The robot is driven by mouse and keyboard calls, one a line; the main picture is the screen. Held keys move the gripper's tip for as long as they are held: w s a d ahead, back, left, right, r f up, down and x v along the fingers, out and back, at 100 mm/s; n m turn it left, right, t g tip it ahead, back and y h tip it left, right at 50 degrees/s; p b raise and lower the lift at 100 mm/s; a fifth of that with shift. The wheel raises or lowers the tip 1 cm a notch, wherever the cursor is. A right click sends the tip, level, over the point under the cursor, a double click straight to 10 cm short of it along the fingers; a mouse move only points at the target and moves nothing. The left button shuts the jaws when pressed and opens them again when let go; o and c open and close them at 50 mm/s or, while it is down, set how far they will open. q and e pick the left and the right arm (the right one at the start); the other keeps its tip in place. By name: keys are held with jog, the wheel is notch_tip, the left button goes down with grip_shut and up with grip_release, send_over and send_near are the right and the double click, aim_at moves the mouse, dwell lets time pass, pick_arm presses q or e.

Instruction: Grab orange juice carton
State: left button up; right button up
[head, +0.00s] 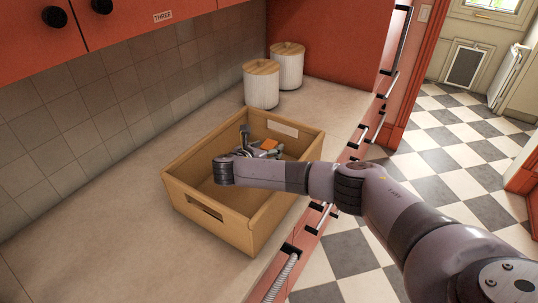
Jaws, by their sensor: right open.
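A small orange item (270,145), which may be the orange juice carton, shows inside the wooden box (184,199) near its far end. Most of it is hidden by my right gripper and the box walls, so I cannot tell its full shape. My right gripper (259,150) is open inside the box, right beside the orange item. I cannot tell whether its fingers touch the item. My right arm reaches in over the box's right wall. My left gripper is not in view.
The box stands on a beige counter (110,212) against a tiled wall. Two white canisters with wooden lids, one nearer (261,87) and one farther (288,68), stand behind it. A red cabinet (150,25) hangs above at left. Counter left of the box is clear.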

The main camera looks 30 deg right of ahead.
jog(key=shift+w+d, duration=0.1)
jog(key=shift+c, duration=0.4)
grip_shut()
dwell(0.3)
